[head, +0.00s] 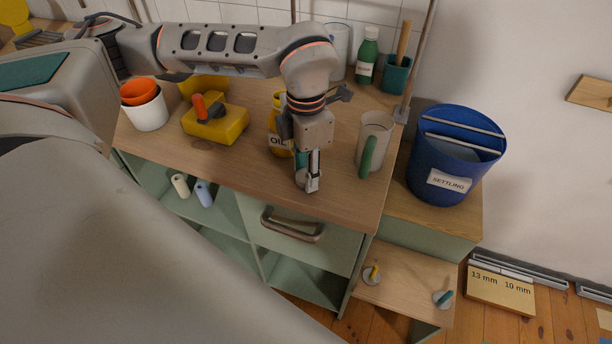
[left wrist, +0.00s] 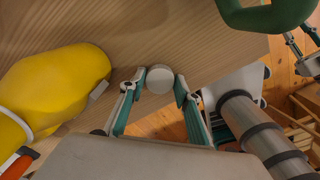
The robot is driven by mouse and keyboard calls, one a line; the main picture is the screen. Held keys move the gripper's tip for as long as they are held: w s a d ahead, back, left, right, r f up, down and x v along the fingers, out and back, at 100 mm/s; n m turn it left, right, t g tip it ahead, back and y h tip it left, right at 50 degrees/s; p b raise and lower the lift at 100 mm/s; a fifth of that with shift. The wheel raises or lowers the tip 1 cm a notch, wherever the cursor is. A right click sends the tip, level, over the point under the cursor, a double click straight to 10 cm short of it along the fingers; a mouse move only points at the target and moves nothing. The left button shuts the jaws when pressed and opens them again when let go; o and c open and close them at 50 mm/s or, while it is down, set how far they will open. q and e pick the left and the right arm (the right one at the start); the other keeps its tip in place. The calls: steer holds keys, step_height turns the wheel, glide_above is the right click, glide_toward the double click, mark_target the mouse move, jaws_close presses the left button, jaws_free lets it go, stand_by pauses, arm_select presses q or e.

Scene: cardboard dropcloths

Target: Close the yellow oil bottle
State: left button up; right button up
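The yellow oil bottle (head: 275,126) stands on the cabinet top, partly hidden behind my left arm; its "OIL" label shows. In the left wrist view the bottle (left wrist: 60,82) fills the left side, beside my gripper. Its mouth is not clearly visible. A small round white cap (left wrist: 160,79) is near the wooden top's front edge. My left gripper (head: 309,183) points down in front of the bottle. In the left wrist view its fingertips (left wrist: 160,84) stand on both sides of the cap, with thin gaps. Part of what looks like my right gripper (left wrist: 302,45) shows at the right edge.
A mug with a green handle (head: 373,140) stands right of my gripper. A yellow container with a red knob (head: 216,122) and a white pot (head: 149,112) are at left. A green bottle (head: 367,58) stands at the back. A blue bucket (head: 424,165) is at right.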

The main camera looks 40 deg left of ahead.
arm_select(q)
steer(key=shift+r, duration=0.1)
stand_by(0.3)
step_height(320, 180, up, 20)
steer(key=p, duration=0.2)
stand_by(0.5)
